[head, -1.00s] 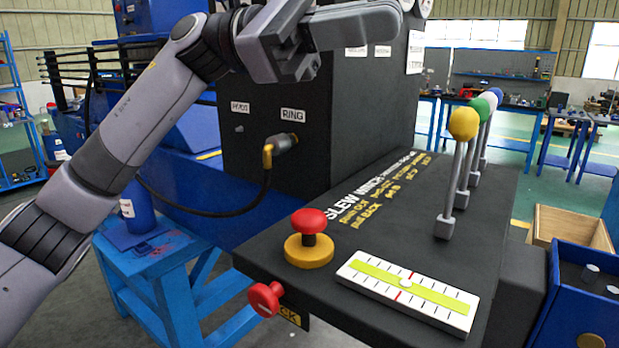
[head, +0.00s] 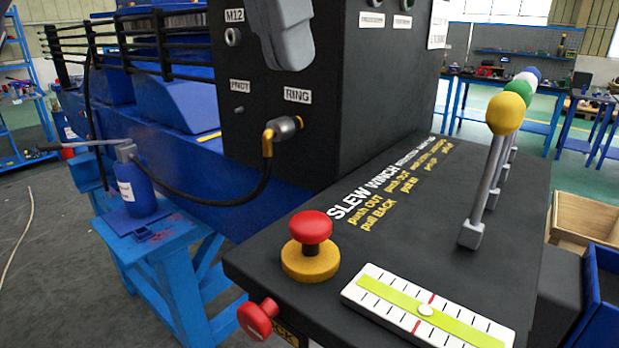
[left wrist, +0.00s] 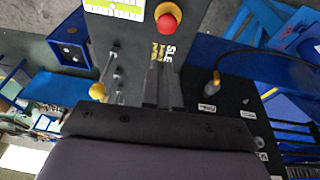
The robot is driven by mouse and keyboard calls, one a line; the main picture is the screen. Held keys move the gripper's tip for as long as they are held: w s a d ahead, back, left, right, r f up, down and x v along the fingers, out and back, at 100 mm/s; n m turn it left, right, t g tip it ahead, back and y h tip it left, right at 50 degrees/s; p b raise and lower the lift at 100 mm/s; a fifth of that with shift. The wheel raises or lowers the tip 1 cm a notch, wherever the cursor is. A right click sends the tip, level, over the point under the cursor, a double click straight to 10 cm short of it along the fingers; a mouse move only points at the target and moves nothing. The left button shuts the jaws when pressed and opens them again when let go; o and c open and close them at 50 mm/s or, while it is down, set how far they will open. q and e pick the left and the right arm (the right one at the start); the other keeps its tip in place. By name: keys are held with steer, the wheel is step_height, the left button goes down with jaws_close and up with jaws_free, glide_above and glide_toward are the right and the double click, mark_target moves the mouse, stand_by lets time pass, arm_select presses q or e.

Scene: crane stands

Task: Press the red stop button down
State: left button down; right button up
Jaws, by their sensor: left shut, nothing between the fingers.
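The red stop button (head: 310,227) is a mushroom head on a round yellow base (head: 310,262). It stands raised on the black console top (head: 400,230), near its left edge. In the left wrist view the red button (left wrist: 169,15) shows at the top, beyond the fingertips. In the left wrist view my left gripper (left wrist: 162,72) is shut and empty, apart from the button. My right gripper is in neither view.
A second red knob (head: 257,318) sticks out of the console's front face. A white and green level gauge (head: 427,306) lies right of the button. Levers with coloured balls, the nearest yellow (head: 505,113), stand further right. A hose connector (head: 283,128) juts from the cabinet (head: 345,125).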

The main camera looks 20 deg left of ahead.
arm_select(q)
steer(key=shift+a+r+y, duration=0.15)
steer(key=shift+a+y, duration=0.1)
steer(key=shift+y, duration=0.05)
steer(key=b, duration=0.2)
glide_toward(312, 216)
steer(key=x, duration=0.5)
steer(key=shift+w, duration=0.1)
steer(key=shift+f, duration=0.75)
